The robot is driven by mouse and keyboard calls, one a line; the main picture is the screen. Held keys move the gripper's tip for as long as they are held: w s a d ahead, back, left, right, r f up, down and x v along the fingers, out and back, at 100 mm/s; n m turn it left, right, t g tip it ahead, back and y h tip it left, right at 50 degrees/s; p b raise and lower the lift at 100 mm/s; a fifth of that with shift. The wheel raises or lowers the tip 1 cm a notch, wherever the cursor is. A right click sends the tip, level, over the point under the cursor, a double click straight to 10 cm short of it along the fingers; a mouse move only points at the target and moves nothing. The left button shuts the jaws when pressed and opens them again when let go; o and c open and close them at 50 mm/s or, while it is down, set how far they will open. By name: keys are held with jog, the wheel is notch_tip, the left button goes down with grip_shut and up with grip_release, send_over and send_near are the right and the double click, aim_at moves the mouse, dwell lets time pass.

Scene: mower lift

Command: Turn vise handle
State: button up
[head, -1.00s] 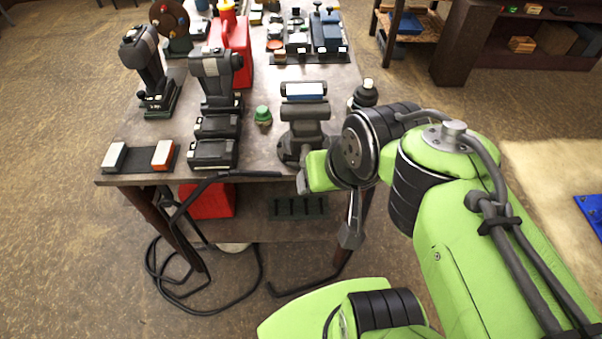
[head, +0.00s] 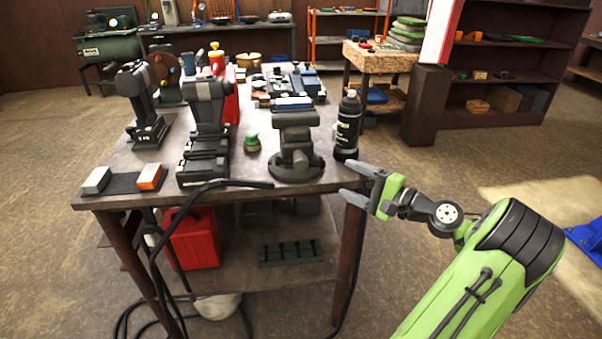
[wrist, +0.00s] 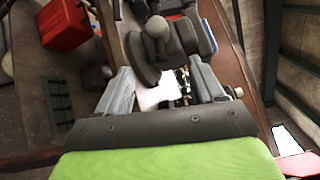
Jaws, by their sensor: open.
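The dark grey vise (head: 296,150) stands on its round base at the front edge of the workbench, right of the middle. In the wrist view the vise (wrist: 178,40) is beyond my fingertips, with a rounded knob (wrist: 157,28) on its near side. I cannot tell whether that knob belongs to the handle; in the head view no handle stands out clearly. My gripper (head: 350,183) is open and empty at the bench's front right corner, right of and below the vise. Its two grey fingers also show in the wrist view (wrist: 160,68), apart from the vise.
A black bottle (head: 347,125) stands right of the vise, close above my gripper. A small green-topped object (head: 251,143) and black power tools (head: 207,130) stand to the left. The workbench edge (head: 130,200) is near my fingers. A red can (head: 193,238) sits on the lower shelf.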

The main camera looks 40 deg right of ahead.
aim_at(301, 157)
jog(key=w+b, duration=0.1)
jog(key=w, duration=0.3)
jog(key=w+a, duration=0.1)
jog(key=w, duration=0.3)
jog(key=w+a+b, duration=0.1)
jog(key=w, duration=0.3)
jog(key=shift+w+a+f+b, duration=0.15)
jog(key=shift+w+b, duration=0.15)
jog(key=shift+w, duration=0.05)
jog(key=c, duration=1)
jog(key=shift+p, duration=0.35)
